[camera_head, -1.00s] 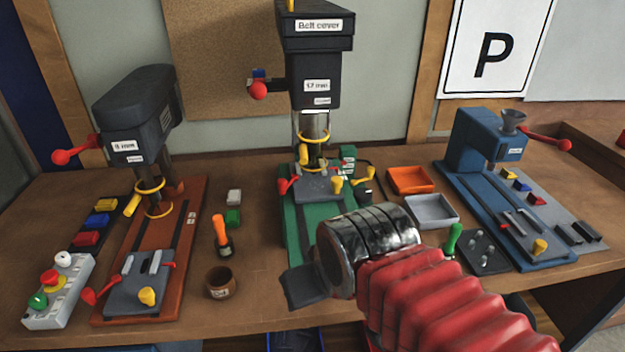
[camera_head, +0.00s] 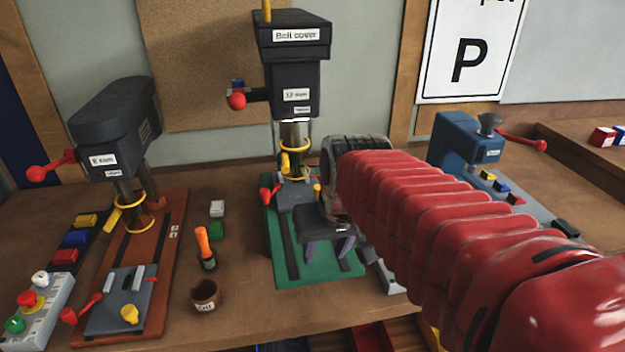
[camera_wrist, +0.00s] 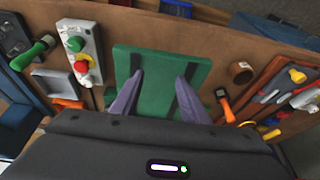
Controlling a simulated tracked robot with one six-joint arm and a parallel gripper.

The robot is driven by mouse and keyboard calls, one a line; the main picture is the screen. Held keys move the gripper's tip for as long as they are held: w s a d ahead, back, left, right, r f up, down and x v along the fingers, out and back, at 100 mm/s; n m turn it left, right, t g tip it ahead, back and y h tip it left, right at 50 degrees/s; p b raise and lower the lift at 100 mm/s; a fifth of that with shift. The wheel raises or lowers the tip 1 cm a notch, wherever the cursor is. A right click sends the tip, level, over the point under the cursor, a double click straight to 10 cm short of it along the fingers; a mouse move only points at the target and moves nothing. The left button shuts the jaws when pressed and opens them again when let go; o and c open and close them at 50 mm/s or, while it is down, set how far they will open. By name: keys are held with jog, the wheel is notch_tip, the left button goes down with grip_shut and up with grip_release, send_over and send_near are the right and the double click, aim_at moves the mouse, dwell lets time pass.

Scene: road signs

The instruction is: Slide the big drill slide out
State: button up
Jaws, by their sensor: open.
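The big drill (camera_head: 291,88), with a "Belt cover" label and a 12 mm label, stands at the back middle on a green base (camera_head: 290,268). Its grey slide (camera_head: 292,196), with a red handle (camera_head: 266,194) and a yellow knob, sits under the chuck at the rear of the base, partly hidden by my gripper. My gripper (camera_head: 330,247) is open and empty above the front of the green base, its purple fingers pointing down. In the wrist view, the gripper (camera_wrist: 155,95) spans the bare green base (camera_wrist: 160,65), with the two dark slots near the fingers; the slide is not visible there.
The smaller drill (camera_head: 110,130) on a brown base stands left. A blue machine (camera_head: 465,150) stands right. In the wrist view, a button box (camera_wrist: 82,55) and grey tray (camera_wrist: 55,82) lie left of the base.

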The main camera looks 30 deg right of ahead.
jog(key=w+d+r+n+y, duration=0.1)
jog(key=w+d+r, duration=0.2)
jog(key=w+d, duration=0.3)
jog(key=w+d+r+n, duration=0.1)
jog(key=w+d+r, duration=0.3)
jog(key=w+d, duration=0.2)
notch_tip(320, 180, up, 6)
jog(key=w+n+y, duration=0.1)
jog(key=w+n, duration=0.1)
jog(key=n, duration=0.4)
jog(key=shift+w+r+n+y, duration=0.2)
jog(key=shift+n+y, duration=0.1)
jog(key=shift+y, duration=0.1)
jog(key=shift+f, duration=0.1)
jog(key=x, duration=1.3)
jog(key=shift+w+f, duration=0.1)
jog(key=shift+f, duration=0.2)
grip_shut()
